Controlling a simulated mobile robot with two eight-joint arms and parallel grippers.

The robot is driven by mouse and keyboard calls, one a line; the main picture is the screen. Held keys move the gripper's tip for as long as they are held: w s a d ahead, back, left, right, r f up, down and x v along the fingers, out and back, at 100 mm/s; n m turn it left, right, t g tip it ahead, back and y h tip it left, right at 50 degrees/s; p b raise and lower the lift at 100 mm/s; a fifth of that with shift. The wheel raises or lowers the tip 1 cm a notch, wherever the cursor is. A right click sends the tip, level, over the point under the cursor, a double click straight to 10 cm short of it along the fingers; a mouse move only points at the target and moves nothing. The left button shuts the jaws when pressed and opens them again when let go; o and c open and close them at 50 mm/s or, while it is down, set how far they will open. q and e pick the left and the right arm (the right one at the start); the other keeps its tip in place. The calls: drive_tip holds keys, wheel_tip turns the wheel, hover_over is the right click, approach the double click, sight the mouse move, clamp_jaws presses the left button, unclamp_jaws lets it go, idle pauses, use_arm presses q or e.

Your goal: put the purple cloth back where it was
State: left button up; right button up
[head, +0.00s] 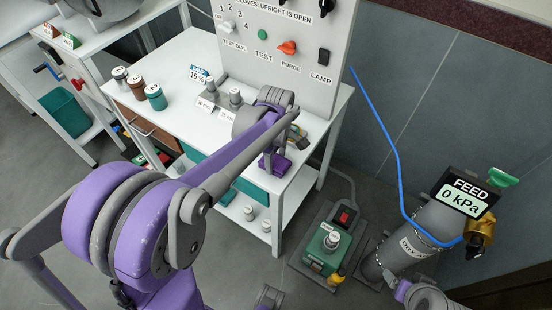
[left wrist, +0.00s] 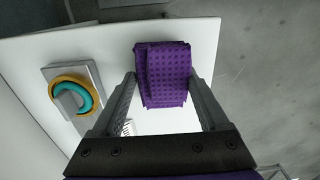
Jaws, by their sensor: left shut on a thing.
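The purple cloth (left wrist: 163,75) is a folded, dimpled pad in the left wrist view. It sits between the two fingers of my left gripper (left wrist: 163,88), which is shut on it. In the head view the cloth (head: 276,165) shows at the white bench's front right corner, partly behind my arm. In the wrist view it overlaps the edge of the white bench top (left wrist: 60,50); I cannot tell whether it touches the surface. Part of my right arm shows at the bottom right of the head view, but its jaws are not clear.
A grey block with yellow and teal rings (left wrist: 72,92) lies near the cloth. A white control panel (head: 280,60) rises behind. Several jars (head: 155,98) stand at the bench's left. A green pump (head: 325,248) and a grey cylinder (head: 405,250) stand on the floor at right.

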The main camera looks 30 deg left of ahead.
sight(276, 160)
use_arm(q)
drive_tip(key=o, duration=1.1)
drive_tip(key=shift+f, duration=0.1)
wheel_tip(276, 160, up, 11)
drive_tip(key=p, duration=0.1)
drive_tip(key=s+d+f+m+t, duration=0.1)
drive_tip(key=s+d+f+m, duration=0.1)
drive_tip(key=s+m, duration=0.3)
drive_tip(key=s+d+f+m+t, duration=0.2)
drive_tip(key=s+f+m, duration=0.1)
drive_tip(key=s+m, duration=0.3)
drive_tip(key=s+d+f+m+t, duration=0.2)
drive_tip(key=s+f+m, duration=0.1)
drive_tip(key=s+m, duration=0.2)
drive_tip(key=shift+s+d+m, duration=0.15)
drive_tip(key=shift+s+m, duration=0.1)
drive_tip(key=shift+m, duration=0.45)
